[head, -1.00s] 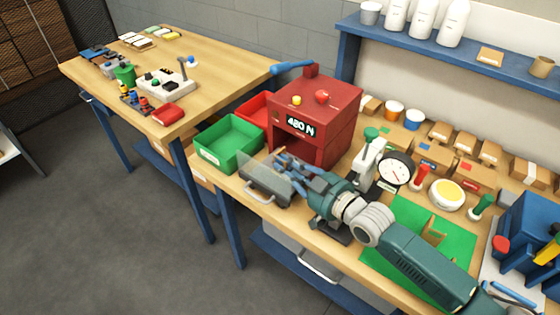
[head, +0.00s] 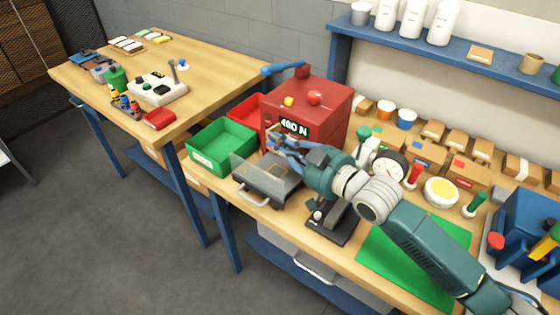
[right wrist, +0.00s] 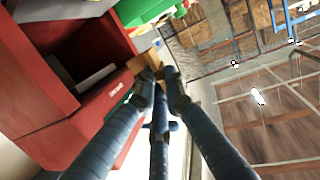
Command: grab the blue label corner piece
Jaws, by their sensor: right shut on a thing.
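My right gripper (head: 272,140) is raised above a grey fixture (head: 270,186) with a clear guard, in front of the red press. In the right wrist view its fingertips (right wrist: 157,84) are shut on a small tan piece (right wrist: 150,64). The piece is mostly hidden by the fingers, and I cannot see a blue label on it. Several tan boxes stand at the back right, and one (head: 427,156) seems to carry a blue label. My left gripper is not in view.
The red press (head: 310,112) has a front opening close to the gripper. A green bin (head: 222,147) and a red bin (head: 245,108) stand left of it. A black stand (head: 333,222) and a green mat (head: 385,262) lie to the right, the mat partly under my arm.

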